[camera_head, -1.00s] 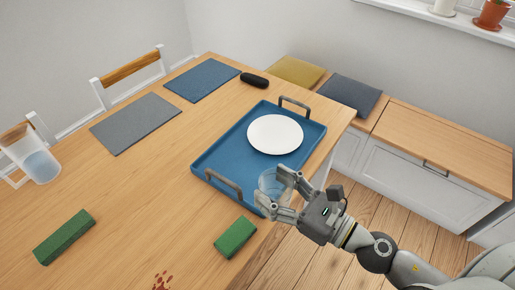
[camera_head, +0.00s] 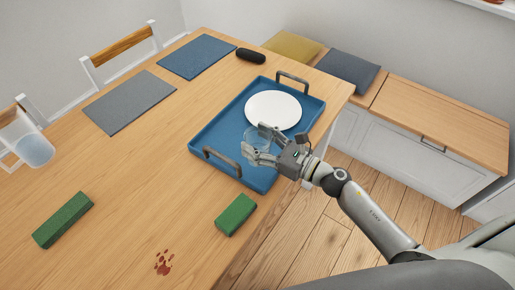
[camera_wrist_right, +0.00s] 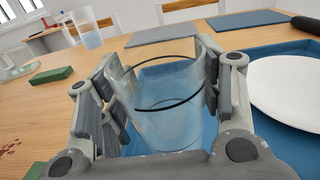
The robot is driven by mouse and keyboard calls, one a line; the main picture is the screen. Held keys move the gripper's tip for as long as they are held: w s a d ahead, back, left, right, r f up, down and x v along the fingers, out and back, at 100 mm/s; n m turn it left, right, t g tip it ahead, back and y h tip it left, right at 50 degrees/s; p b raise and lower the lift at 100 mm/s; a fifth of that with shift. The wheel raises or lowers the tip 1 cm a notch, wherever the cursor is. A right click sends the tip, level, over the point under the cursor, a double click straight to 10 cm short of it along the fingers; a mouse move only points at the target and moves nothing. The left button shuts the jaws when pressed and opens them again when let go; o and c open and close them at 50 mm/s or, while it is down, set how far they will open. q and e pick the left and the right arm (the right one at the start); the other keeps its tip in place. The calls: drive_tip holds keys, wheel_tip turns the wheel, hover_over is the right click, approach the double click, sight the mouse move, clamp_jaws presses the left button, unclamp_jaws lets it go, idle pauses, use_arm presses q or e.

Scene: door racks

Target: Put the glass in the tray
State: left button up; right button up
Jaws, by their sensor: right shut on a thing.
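The clear glass (camera_head: 257,140) is held upright between the fingers of my right gripper (camera_head: 262,143), which is shut on it. In the right wrist view the glass (camera_wrist_right: 165,105) sits between both finger pads. In the head view the glass is over the near part of the blue tray (camera_head: 212,133), in front of the white plate (camera_head: 273,110) that lies in the tray. I cannot tell whether the glass base touches the tray floor. My left gripper is not in view.
A jug (camera_head: 34,150) stands at the table's left. Green sponges (camera_head: 236,214) (camera_head: 63,220) and a red stain (camera_head: 163,263) are nearer. Grey (camera_head: 130,102) and blue (camera_head: 197,55) placemats and a black case (camera_head: 250,55) lie farther back. The tray has raised handles (camera_head: 222,160).

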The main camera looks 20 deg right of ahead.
drive_tip(key=shift+w+f, duration=0.45)
drive_tip(key=shift+f+b, duration=0.4)
drive_tip(key=shift+f, duration=1.25)
drive_tip(key=shift+f, duration=0.1)
drive_tip(key=shift+f, duration=0.1)
drive_tip(key=o, duration=1.1)
